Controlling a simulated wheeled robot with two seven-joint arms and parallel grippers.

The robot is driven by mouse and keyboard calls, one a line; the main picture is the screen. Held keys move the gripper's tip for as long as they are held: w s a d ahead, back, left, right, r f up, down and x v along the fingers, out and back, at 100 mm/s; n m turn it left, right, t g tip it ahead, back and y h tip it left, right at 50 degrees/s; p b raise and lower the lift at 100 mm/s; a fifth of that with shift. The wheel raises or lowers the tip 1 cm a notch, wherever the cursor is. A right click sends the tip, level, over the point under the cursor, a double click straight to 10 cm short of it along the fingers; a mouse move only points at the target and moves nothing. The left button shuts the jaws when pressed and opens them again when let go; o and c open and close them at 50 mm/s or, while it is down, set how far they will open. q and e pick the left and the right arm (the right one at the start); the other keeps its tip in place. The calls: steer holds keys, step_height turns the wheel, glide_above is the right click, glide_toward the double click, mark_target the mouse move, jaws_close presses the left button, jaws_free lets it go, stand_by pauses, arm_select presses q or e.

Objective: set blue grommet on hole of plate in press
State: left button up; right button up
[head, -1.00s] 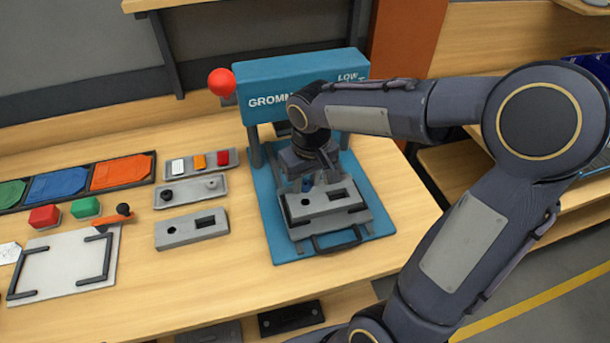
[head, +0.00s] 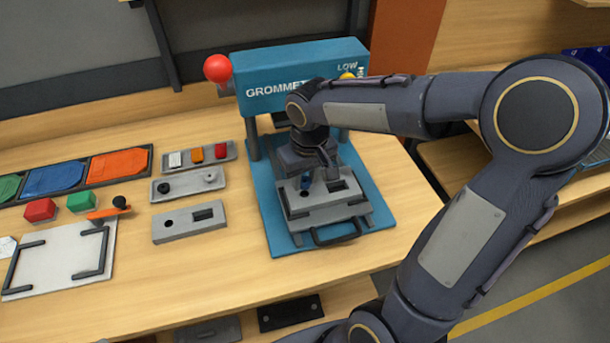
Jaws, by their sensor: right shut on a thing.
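The grommet press (head: 300,80) is blue, with a grey plate (head: 352,200) in its fixture on the blue base. The plate has a rectangular opening at right. Its round hole (head: 304,194) shows at left, close under the gripper. My right gripper (head: 316,182) points down over the plate, shut on the blue grommet (head: 310,182). The grommet is small and partly hidden by the fingers. I cannot tell whether it touches the plate. My left gripper is not in view.
A red ball knob (head: 217,68) sticks out at the press's upper left. Left of the press lie a grey plate (head: 180,228), a grey block with pegs (head: 188,187), coloured trays (head: 118,172) and a white board (head: 60,262).

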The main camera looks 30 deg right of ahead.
mark_target(307, 185)
steer(key=shift+f, duration=0.2)
steer(key=shift+f+b, duration=0.75)
steer(key=shift+f+b, duration=0.5)
stand_by(1.3)
steer(key=o, duration=1)
steer(key=shift+r, duration=0.1)
steer(key=r, duration=0.5)
steer(key=s+r, duration=0.1)
steer(key=r, duration=0.1)
steer(key=shift+r, duration=0.3)
steer(key=s+a+f+t+y, duration=0.2)
steer(key=s, duration=0.6)
steer(key=s+a+f+m+t+y, duration=0.1)
steer(key=s+a+t, duration=0.1)
steer(key=s, duration=0.5)
steer(key=shift+s+f+m+y, duration=0.3)
steer(key=shift+s+f+y, duration=0.05)
steer(key=shift+y, duration=0.05)
